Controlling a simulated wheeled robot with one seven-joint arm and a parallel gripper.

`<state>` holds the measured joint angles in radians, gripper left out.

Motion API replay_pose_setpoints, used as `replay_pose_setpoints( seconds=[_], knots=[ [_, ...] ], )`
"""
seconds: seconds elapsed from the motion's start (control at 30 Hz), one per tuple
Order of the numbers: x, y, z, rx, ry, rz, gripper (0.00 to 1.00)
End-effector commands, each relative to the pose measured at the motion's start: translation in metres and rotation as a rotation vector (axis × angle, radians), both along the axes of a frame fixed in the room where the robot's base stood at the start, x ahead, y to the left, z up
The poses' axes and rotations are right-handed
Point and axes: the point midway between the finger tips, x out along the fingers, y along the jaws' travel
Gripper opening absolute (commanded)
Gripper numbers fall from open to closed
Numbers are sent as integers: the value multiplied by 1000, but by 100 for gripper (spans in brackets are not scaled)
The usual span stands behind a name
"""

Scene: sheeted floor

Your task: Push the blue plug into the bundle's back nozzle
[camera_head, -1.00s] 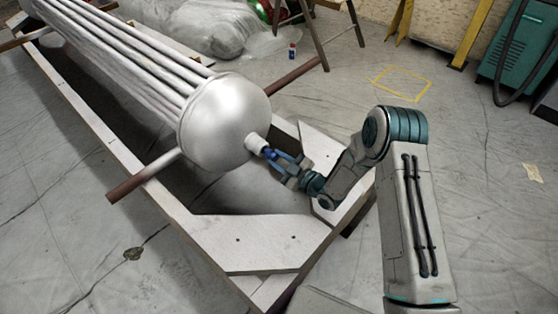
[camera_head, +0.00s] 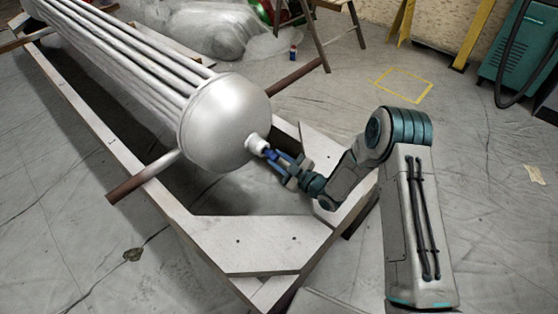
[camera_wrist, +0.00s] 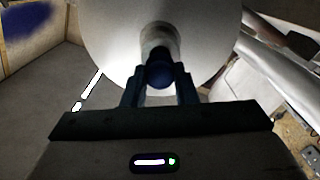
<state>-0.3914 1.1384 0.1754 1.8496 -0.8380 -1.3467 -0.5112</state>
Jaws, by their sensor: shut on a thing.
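The bundle (camera_head: 222,122) is a row of long grey tubes ending in a rounded silver cap. Its back nozzle (camera_head: 254,143) is a short pale stub on the cap, and it also shows in the wrist view (camera_wrist: 158,40). My gripper (camera_head: 275,157) is shut on the blue plug (camera_wrist: 160,74) and stands right at the nozzle's mouth. In the wrist view the plug lies between the two fingers, in line with the nozzle. The plug's front end meets the nozzle opening; how deep it sits inside is hidden.
A pale wooden frame (camera_head: 262,243) surrounds the bundle, with its corner boards below and beside my gripper. A brown-ended bar (camera_head: 130,188) sticks out at the left. A trestle (camera_head: 318,35) stands behind. The sheeted floor at right is mostly clear.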

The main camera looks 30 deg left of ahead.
Motion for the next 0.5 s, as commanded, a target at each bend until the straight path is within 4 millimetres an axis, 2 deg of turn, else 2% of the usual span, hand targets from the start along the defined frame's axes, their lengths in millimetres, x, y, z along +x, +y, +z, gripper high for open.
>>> replay_pose_setpoints(
  seconds=[0.5],
  knots=[
    [4,12,0,1,0,0,2]
  ],
)
